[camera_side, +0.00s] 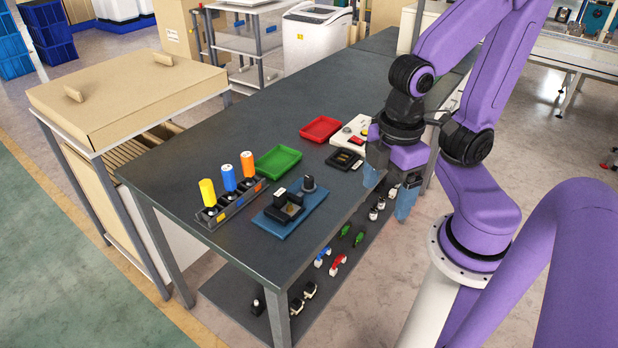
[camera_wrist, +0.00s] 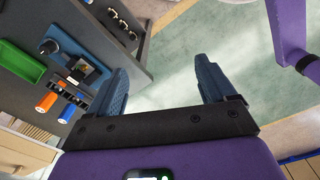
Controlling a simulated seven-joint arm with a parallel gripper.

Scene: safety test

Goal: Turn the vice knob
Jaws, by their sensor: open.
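The vice (camera_side: 287,211) is a black block-like fixture on a blue base plate (camera_side: 309,223) near the front edge of the dark table. A round black knob (camera_side: 308,184) stands upright at the plate's back end. In the wrist view, the vice (camera_wrist: 88,70) and the knob (camera_wrist: 48,46) show at the upper left. My gripper (camera_side: 388,188) is open and empty, its blue fingers pointing down, to the right of the vice and apart from it.
A rack (camera_side: 232,206) with yellow, blue and orange cylinders stands left of the vice. A green tray (camera_side: 278,162), a red tray (camera_side: 321,128) and a white box with buttons (camera_side: 352,134) lie behind it. A lower shelf (camera_side: 237,299) holds small parts. Bare tabletop lies farther back.

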